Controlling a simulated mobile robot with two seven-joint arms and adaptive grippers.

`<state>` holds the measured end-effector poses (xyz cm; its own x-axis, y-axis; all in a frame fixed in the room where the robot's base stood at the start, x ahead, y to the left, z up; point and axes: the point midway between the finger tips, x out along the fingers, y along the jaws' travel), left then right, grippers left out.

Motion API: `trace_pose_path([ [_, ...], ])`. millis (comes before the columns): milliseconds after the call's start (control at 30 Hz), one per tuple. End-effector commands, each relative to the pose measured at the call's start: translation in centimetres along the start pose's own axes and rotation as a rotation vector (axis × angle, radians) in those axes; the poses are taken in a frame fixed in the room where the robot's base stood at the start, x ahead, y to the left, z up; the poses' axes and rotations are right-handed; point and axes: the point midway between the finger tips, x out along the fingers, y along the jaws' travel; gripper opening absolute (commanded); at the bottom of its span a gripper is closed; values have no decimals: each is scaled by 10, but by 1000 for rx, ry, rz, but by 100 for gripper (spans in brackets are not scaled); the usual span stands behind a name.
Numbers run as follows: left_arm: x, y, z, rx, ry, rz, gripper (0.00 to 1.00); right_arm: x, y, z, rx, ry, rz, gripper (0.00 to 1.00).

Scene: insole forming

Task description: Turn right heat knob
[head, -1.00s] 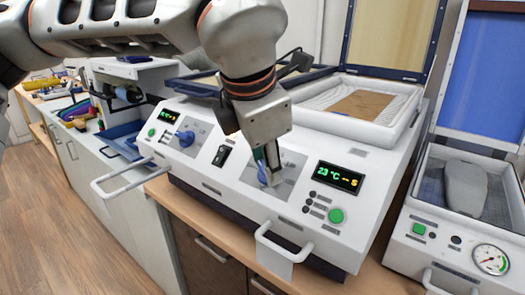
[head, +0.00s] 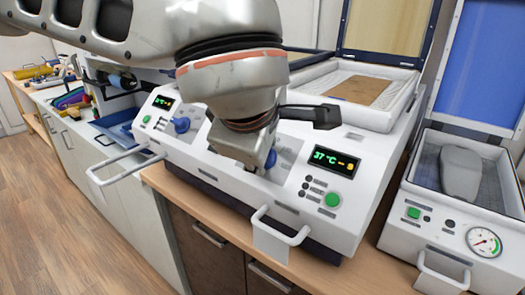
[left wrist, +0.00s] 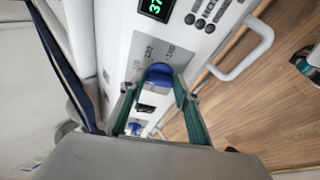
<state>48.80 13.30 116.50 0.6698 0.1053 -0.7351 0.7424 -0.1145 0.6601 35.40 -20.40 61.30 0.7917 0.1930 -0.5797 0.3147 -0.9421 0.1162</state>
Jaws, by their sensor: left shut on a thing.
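The right heat knob is blue and sits on the grey dial plate of the white heating machine; a sliver of the knob (head: 271,159) shows beside my gripper in the head view. In the left wrist view the knob (left wrist: 158,72) lies between the two green-padded fingers of my left gripper (left wrist: 156,88), which is shut on it. The head view shows the left gripper (head: 258,160) mostly hidden by its own wrist. The display (head: 331,160) to the right of the knob reads 37 °C. Part of my right gripper (left wrist: 308,65) shows at the left wrist view's right edge, its jaws unclear.
The left blue knob (head: 181,125) stands on the same panel. A green button (head: 332,200) and a white front handle (head: 280,233) lie near the right knob. A machine with a pressure gauge (head: 483,241) stands to the right. The floor in front is clear.

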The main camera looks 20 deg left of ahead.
Motion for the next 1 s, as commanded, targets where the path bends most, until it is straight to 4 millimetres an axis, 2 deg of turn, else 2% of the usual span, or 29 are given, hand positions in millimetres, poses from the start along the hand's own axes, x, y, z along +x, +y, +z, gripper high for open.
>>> trace_pose_path([
  [333, 1, -3, 0, 123, 0, 40, 10, 2, 1, 3, -4, -1, 3, 40],
  [867, 0, -3, 0, 140, -1, 46, 10, 2, 2, 1, -6, 3, 4, 40],
  [900, 0, -3, 0, 140, -1, 46, 42, 2, 2, 1, -6, 3, 4, 40],
  [933, 0, -3, 0, 140, -1, 46, 49, 2, 2, 1, -6, 3, 4, 40],
  [1000, 0, -3, 0, 140, -1, 47, 49, 2, 2, 1, -6, 3, 4, 40],
])
